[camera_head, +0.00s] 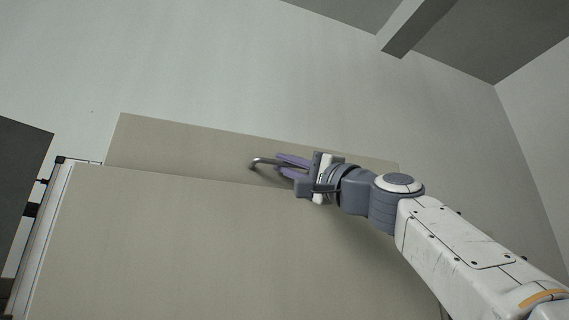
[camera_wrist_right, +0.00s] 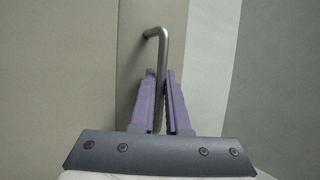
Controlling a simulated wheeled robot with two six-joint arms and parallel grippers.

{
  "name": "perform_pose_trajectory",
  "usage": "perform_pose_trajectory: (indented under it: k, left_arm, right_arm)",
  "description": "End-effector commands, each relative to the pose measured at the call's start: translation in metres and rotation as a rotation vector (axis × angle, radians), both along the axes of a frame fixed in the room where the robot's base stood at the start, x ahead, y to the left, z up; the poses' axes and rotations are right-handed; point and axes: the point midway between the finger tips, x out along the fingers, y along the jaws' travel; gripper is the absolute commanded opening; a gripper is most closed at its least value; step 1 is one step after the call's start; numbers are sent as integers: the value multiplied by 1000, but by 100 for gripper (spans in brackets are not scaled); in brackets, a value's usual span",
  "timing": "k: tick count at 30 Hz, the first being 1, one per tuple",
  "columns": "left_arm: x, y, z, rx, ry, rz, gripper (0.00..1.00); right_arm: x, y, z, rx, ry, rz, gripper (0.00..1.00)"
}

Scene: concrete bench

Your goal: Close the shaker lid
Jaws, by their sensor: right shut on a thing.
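No shaker or lid that I can make out shows in either view. A bent grey metal bar (camera_head: 262,161), like a handle, lies against the line between two beige panels. It also shows in the right wrist view (camera_wrist_right: 162,52), its bent end turning left toward the panel. My right gripper (camera_head: 279,163) has its purple fingers shut around the straight part of the bar. In the right wrist view the fingers (camera_wrist_right: 160,78) stand on both sides of it. The bar's lower end is hidden between the fingers. My left gripper is not in view.
A large beige panel (camera_head: 190,245) fills the front, with a second beige panel (camera_head: 180,145) behind it. A pale frame with dark fittings (camera_head: 43,225) runs along the left edge. The light grey area (camera_head: 250,75) beyond looks clear.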

Motion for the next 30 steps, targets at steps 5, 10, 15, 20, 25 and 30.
perform_pose_trajectory:
  k: [5, 10, 15, 20, 25, 30]
  left_arm:
    - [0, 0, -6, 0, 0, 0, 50]
    - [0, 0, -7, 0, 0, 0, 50]
    - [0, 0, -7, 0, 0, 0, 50]
    - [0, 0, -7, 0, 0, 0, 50]
    - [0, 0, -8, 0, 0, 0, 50]
    - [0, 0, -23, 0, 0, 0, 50]
  right_arm:
    - [4, 0, -8, 0, 5, -2, 0]
    - [4, 2, -10, -3, 7, 0, 0]
    - [5, 3, -11, -5, 9, 2, 0]
    - [5, 3, -11, -5, 9, 2, 26]
    - [4, 1, -11, -3, 7, 1, 26]
    - [-6, -11, -22, -1, 5, -4, 26]
